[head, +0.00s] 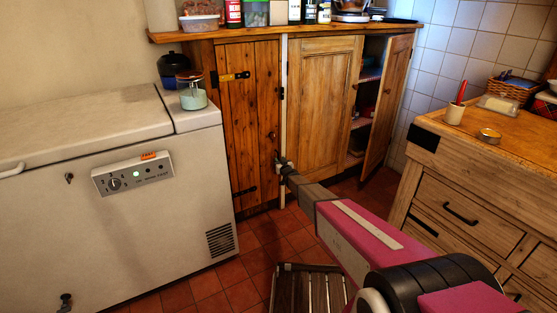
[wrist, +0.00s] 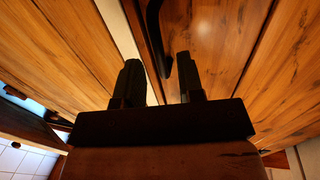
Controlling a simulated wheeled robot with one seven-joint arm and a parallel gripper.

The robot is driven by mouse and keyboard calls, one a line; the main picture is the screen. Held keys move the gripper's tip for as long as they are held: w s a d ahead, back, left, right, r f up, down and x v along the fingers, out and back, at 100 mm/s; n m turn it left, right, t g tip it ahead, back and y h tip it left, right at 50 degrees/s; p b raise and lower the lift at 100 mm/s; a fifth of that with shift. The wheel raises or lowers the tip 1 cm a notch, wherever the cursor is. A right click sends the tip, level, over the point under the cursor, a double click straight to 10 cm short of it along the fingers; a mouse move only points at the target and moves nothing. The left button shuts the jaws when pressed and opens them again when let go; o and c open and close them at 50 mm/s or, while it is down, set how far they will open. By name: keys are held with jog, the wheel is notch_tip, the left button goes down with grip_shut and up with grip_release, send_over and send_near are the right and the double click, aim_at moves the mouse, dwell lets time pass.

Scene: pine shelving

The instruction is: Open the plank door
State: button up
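The plank door (head: 252,125) is the narrow left door of the wooden cabinet, with black strap hinges on its left side, and it looks closed. My gripper (head: 283,163) is at its right edge, low down. In the wrist view my gripper (wrist: 159,75) is open, its two dark fingers apart. A black curved handle (wrist: 155,35) on the wood reaches down toward the gap between the fingertips, close to the right finger. I cannot tell whether they touch. In the head view my gripper hides the handle.
A white chest freezer (head: 100,200) stands close on the left. A white pipe (head: 284,80) runs between the plank door and a closed panelled door (head: 321,100). A further cabinet door (head: 388,105) stands open. A drawer unit (head: 480,200) is at right; a slatted stool (head: 308,288) is in front.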

jog(key=x, duration=0.3)
jog(key=shift+w, duration=0.15)
grip_shut()
